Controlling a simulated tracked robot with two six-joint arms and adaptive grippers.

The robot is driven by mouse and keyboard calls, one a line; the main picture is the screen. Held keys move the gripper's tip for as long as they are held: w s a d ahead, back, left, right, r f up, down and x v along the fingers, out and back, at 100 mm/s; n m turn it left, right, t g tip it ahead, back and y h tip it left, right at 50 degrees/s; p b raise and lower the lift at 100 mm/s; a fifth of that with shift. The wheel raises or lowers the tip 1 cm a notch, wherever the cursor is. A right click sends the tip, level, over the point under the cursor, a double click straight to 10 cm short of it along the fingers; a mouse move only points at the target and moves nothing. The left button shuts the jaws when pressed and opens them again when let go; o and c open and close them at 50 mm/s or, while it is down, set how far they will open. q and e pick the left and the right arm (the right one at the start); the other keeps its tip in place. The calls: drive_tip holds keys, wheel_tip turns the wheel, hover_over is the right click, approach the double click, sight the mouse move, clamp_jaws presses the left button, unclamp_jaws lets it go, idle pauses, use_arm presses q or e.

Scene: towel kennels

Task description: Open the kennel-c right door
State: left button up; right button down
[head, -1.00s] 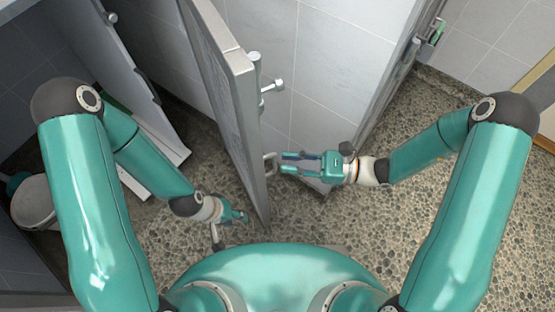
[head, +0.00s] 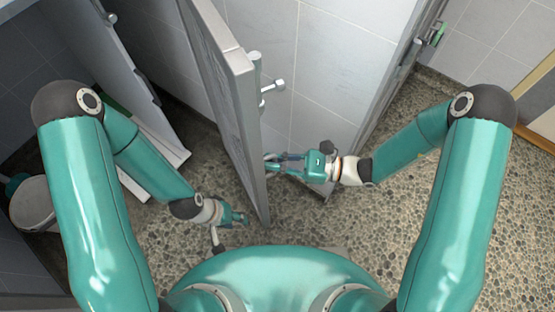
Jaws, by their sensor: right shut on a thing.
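A grey kennel door (head: 243,130) stands nearly edge-on in the middle of the head view, swung out towards me. No label shows which kennel it belongs to. A metal pull handle (head: 268,157) sits low on its right face, and a latch with a round knob (head: 272,88) sits higher up. My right gripper (head: 277,163) reaches in from the right, its fingers shut on the pull handle and partly hiding it. My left gripper (head: 240,217) is low on the left side of the door, apart from it; its finger opening is too small to tell.
A grey tiled wall (head: 320,75) stands to the right of the door. Another panel with a green latch (head: 436,33) is at the upper right. A white bucket (head: 35,203) is at the far left. Bare pebble floor (head: 410,215) lies at the right.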

drive_tip(key=w+d, duration=0.2)
drive_tip(key=d, duration=0.1)
drive_tip(key=w+d, duration=0.1)
drive_tip(key=shift+d, duration=0.3)
drive_tip(key=c, duration=1.5)
unclamp_jaws()
drive_tip(key=shift+d, duration=0.1)
drive_tip(key=s+d, duration=0.1)
drive_tip(key=d, duration=1)
drive_tip(key=shift+s+d, duration=0.25)
drive_tip(key=shift+d, duration=0.1)
drive_tip(key=shift+f, duration=0.1)
